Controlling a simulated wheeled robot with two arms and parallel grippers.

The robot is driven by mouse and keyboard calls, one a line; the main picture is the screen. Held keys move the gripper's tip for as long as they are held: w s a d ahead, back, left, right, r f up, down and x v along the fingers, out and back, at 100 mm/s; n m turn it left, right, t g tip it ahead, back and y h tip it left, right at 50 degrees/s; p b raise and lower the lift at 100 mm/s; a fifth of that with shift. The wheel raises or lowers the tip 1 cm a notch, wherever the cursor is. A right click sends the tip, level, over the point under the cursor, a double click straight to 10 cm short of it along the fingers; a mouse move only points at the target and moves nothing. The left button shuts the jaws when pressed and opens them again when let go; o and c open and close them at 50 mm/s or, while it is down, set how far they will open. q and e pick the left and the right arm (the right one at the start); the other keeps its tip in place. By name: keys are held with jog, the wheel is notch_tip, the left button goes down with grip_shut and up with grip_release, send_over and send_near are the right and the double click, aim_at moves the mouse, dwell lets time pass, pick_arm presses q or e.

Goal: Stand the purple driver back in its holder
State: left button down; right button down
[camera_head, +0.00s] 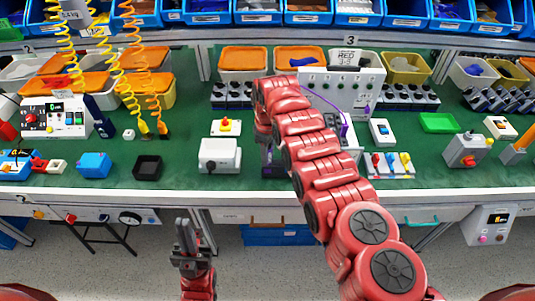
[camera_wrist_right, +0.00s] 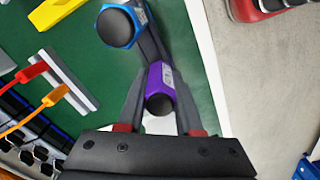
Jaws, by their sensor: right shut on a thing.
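The purple driver (camera_wrist_right: 160,82) shows in the right wrist view with its purple grip and rounded black end between my gripper's fingers. My right gripper (camera_wrist_right: 160,105) is shut on it. A blue-collared piece with a black round end (camera_wrist_right: 119,25) is just beyond the driver in the wrist view. I cannot make out the holder clearly. My left gripper (camera_head: 186,228) points up in front of the bench, apart from everything; its jaw gap is unclear.
A grey switch box (camera_head: 219,156) and black box (camera_head: 147,167) stand left of my right arm. A rack with coloured tags (camera_head: 389,165) and a grey box with red knob (camera_head: 466,149) stand right. Orange-lidded bins (camera_head: 243,59) line the back. Yellow coiled cords hang left.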

jog(key=c, duration=0.5)
grip_release()
jog(key=shift+f, duration=0.1)
jog(key=shift+r, duration=0.25)
notch_tip(320, 180, up, 11)
jog(key=shift+r+b, duration=0.15)
jog(key=shift+b, duration=0.45)
notch_tip(320, 180, up, 6)
jog(key=p, duration=0.4)
jog(key=shift+d, duration=0.1)
jog(key=shift+f, duration=0.2)
